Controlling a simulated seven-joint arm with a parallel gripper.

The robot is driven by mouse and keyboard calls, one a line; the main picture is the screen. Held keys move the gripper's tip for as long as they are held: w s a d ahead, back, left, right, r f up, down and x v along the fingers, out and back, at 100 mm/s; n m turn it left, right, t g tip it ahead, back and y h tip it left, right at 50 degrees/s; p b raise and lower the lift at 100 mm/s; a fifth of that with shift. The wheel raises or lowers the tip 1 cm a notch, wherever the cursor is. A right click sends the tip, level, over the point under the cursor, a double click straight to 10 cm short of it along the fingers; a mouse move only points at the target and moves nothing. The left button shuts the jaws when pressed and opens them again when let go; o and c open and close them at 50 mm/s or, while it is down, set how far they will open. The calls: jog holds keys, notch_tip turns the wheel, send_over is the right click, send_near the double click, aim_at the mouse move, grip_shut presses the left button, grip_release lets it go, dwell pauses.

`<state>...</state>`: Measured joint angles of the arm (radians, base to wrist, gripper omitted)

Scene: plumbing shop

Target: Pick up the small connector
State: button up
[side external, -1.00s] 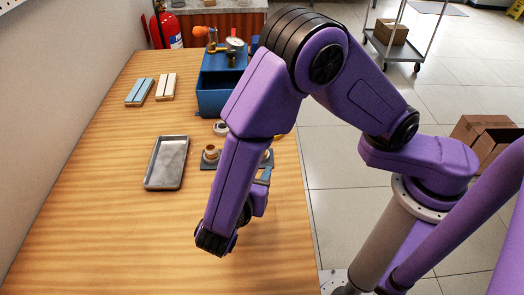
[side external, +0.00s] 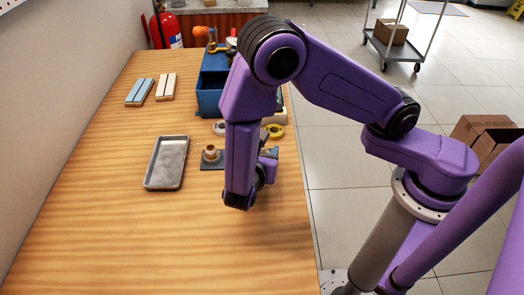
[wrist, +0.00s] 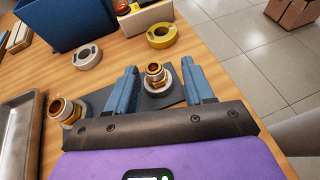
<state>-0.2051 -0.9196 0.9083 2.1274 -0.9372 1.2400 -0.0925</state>
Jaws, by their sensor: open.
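Two brass connectors stand upright on a dark grey plate (wrist: 98,100). The small connector (wrist: 156,76), with a pale round base, is on the right in the wrist view. The larger connector (wrist: 66,110) is at the left; it also shows in the side view (side external: 211,154). My gripper (wrist: 159,66) is open, its blue-grey fingers to either side of the small connector in the picture. I see no grip on it, and the remaining gap in depth is unclear. In the side view my arm hides most of the small connector.
A metal tray (side external: 167,163) lies left of the plate. A blue toolbox (side external: 211,97) stands behind it. A white tape roll (wrist: 88,57) and a yellow one (wrist: 161,35) lie beyond the plate. The front of the wooden table (side external: 130,245) is clear.

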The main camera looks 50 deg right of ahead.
jog(key=x, duration=0.5)
jog(key=shift+w+a, duration=0.15)
jog(key=shift+w, duration=0.2)
grip_shut()
